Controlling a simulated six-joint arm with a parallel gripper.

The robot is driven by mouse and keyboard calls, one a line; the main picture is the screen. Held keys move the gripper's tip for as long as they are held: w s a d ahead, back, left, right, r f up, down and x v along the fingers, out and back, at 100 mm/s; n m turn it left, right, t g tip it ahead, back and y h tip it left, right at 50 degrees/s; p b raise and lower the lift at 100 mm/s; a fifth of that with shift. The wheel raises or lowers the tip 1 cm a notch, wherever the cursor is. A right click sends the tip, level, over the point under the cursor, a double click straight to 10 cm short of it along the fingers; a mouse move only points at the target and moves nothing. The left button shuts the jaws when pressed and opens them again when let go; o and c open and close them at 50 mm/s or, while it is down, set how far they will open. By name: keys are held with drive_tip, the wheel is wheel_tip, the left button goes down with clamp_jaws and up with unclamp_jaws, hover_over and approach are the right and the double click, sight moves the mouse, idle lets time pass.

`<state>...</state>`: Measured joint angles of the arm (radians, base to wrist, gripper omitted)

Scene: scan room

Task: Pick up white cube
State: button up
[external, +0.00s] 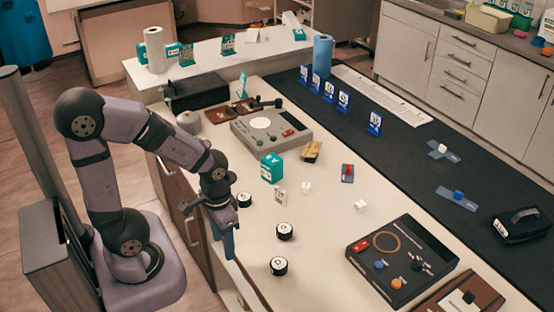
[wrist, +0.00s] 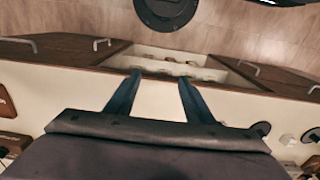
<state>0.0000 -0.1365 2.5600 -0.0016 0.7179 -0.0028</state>
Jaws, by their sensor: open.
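Small white cubes sit on the cream bench top in the external view. One white cube (external: 307,187) is near the middle, and another white cube (external: 360,205) lies farther right. A third white piece (external: 441,149) sits on a blue plate on the dark mat. I cannot tell which one the task means. My gripper (external: 209,232) is at the near left edge of the bench, pointing down, well left of the cubes. In the wrist view its two fingers (wrist: 158,88) are spread with nothing between them.
A grey device (external: 270,130) is behind. A dark control box (external: 402,262) is at the front right. The bench edge is beneath my gripper.

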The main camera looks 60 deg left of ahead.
sight(359, 204)
drive_tip(key=shift+c, duration=0.3)
